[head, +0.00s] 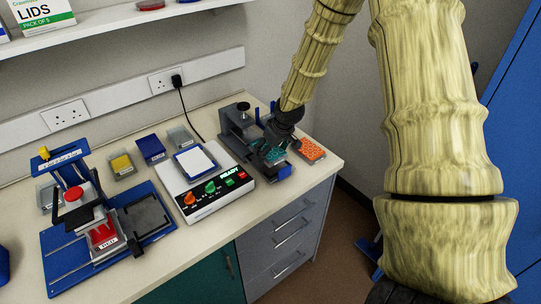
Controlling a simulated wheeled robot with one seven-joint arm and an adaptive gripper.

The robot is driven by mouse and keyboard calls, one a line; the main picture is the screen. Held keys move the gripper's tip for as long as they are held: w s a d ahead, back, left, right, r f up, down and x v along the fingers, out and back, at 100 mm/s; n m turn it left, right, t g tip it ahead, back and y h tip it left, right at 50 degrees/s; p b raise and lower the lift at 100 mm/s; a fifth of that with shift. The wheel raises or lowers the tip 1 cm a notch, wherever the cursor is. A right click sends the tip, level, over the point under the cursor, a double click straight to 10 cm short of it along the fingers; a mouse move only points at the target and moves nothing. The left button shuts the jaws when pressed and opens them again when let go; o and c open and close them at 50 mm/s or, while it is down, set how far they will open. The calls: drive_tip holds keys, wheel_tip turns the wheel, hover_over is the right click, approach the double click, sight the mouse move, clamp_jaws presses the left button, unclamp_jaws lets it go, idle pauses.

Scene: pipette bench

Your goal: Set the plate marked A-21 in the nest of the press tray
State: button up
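My gripper (275,151) hangs low over the right end of the bench, in front of a grey stand. Its fingers are small and dark, and a teal piece (277,154) shows among them. I cannot tell whether they grip it. An orange plate with pale round wells (311,149) lies just right of my gripper. At the left, a blue-based device that looks like the press (60,262) carries a red plate (103,236) with a white label. A dark square recess (147,216) lies to its right. No label reading A-21 is legible.
A white instrument with knobs and a READY display (212,192) stands mid-bench, a white-topped blue plate (196,161) on it. Yellow (122,164), blue (151,149) and grey containers stand behind. The grey stand (236,122) is close to my gripper. A shelf (110,24) hangs above.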

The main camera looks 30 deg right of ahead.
drive_tip(key=shift+f+p, duration=0.5)
drive_tip(key=shift+f, duration=1.2)
drive_tip(key=shift+f, duration=0.3)
drive_tip(key=o, duration=1)
drive_tip(key=shift+r, duration=0.1)
drive_tip(key=shift+r, duration=0.25)
drive_tip(key=shift+b+v, duration=1.45)
drive_tip(key=shift+v, duration=4.45)
